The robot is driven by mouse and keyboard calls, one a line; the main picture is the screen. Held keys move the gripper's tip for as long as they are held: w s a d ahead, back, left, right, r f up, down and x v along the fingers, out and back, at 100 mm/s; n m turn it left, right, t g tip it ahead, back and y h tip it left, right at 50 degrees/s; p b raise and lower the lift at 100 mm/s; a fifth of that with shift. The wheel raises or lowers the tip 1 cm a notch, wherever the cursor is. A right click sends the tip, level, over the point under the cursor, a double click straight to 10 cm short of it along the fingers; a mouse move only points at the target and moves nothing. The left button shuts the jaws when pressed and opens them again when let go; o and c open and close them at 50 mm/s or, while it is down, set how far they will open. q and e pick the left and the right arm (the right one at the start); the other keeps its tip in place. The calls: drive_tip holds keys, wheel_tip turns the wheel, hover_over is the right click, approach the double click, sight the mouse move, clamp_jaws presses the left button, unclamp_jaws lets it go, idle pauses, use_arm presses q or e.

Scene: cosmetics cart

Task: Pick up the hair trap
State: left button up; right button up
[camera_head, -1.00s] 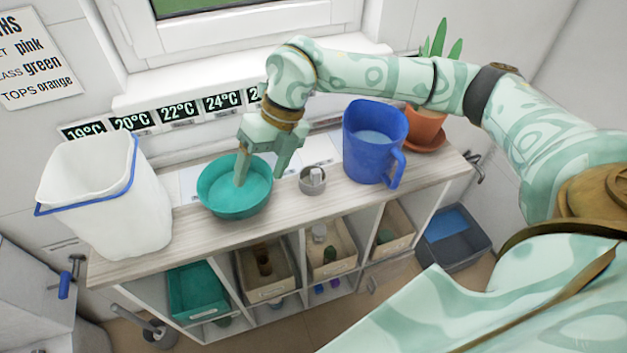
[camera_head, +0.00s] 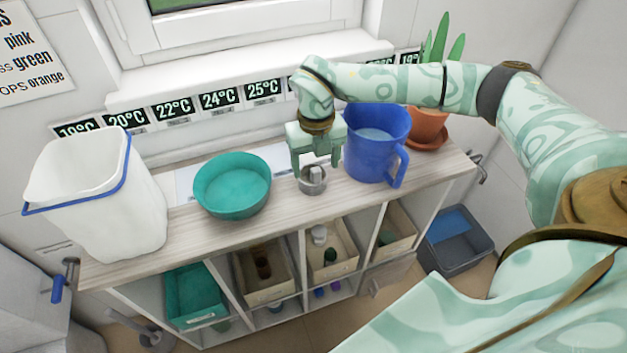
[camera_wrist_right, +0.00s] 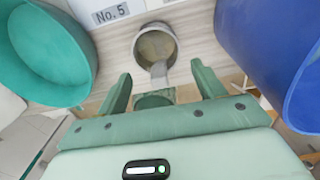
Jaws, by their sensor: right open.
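The hair trap (camera_head: 313,186) looks like a small round grey metal cup with a pale upright tab, standing on the wooden cart top between the teal bowl and the blue jug. In the right wrist view the hair trap (camera_wrist_right: 155,45) shows ahead of the fingers, its tab pointing toward the space between them. My right gripper (camera_head: 316,165) is open over it, fingers pointing down, one at each side of the tab. In the right wrist view my right gripper (camera_wrist_right: 161,82) is empty, and I cannot tell whether it touches the trap. My left gripper is not in view.
The teal bowl (camera_head: 232,186) stands left of the trap, the blue jug (camera_head: 375,147) close on its right. A white bin (camera_head: 95,190) stands at the left end, a potted plant (camera_head: 427,128) at the right. Bare cart top (camera_head: 270,219) lies in front.

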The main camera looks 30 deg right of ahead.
sight(315, 177)
wheel_tip(315, 177, down, 5)
drive_tip(key=shift+a+b, duration=0.15)
drive_tip(key=shift+b, duration=0.5)
drive_tip(key=shift+r, duration=0.1)
drive_tip(key=c, duration=0.8)
drive_tip(key=shift+o, duration=0.2)
drive_tip(key=shift+r, duration=0.45)
wheel_tip(315, 177, up, 3)
drive_tip(key=shift+f+p, duration=0.1)
drive_tip(key=shift+p, duration=0.5)
drive_tip(key=s+a+r+p, duration=0.2)
drive_tip(key=s+a+r, duration=0.2)
drive_tip(key=s+r, duration=0.5)
drive_tip(key=s, duration=0.4)
drive_tip(key=shift+s+a+r, duration=0.15)
drive_tip(key=shift+s+a, duration=0.05)
drive_tip(key=shift+o, duration=0.5)
